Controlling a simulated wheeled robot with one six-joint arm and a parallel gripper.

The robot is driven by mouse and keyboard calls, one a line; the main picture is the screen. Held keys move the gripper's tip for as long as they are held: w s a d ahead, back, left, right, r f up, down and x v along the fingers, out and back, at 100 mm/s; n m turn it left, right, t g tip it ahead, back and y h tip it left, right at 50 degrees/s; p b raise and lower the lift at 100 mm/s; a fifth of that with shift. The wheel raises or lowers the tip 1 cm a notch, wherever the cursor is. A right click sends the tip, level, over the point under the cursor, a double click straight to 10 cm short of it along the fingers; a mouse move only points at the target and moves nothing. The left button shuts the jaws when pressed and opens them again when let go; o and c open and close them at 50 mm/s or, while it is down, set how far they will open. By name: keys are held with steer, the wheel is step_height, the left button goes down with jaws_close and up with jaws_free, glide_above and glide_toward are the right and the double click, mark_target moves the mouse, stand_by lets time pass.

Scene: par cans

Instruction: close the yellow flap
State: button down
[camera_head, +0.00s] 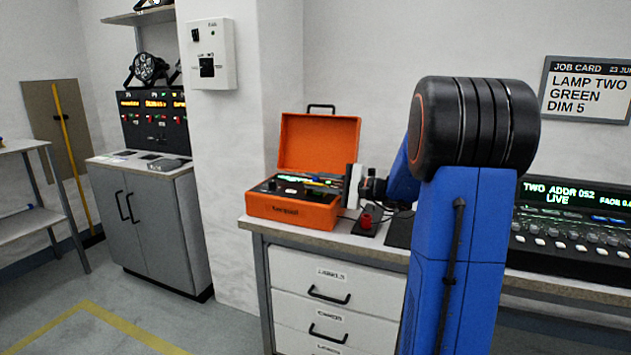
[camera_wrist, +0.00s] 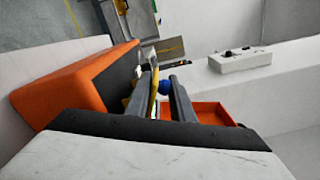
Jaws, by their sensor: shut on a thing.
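The yellow flap (camera_wrist: 154,88) shows in the wrist view as a narrow yellow strip between the fingers of my gripper (camera_wrist: 161,78), against the left finger. My gripper is shut on it, with a small blue knob-like part (camera_wrist: 165,87) beside it. In the head view my gripper (camera_head: 335,183) reaches in from the right, low over the open orange case (camera_head: 292,211). The flap cannot be made out clearly there, and my fingers hide part of the case's panel. The case's orange lid (camera_head: 318,143) stands raised at the back.
The case stands on a bench (camera_head: 258,223) with white drawers. A red button (camera_head: 367,219) on a dark base is right of it, and a lighting console (camera_head: 570,235) is farther right. A grey cabinet (camera_head: 160,215) stands to the left. Open floor lies at front left.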

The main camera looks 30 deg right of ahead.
steer(key=shift+r, duration=0.1)
steer(key=c, duration=1.7)
jaws_free()
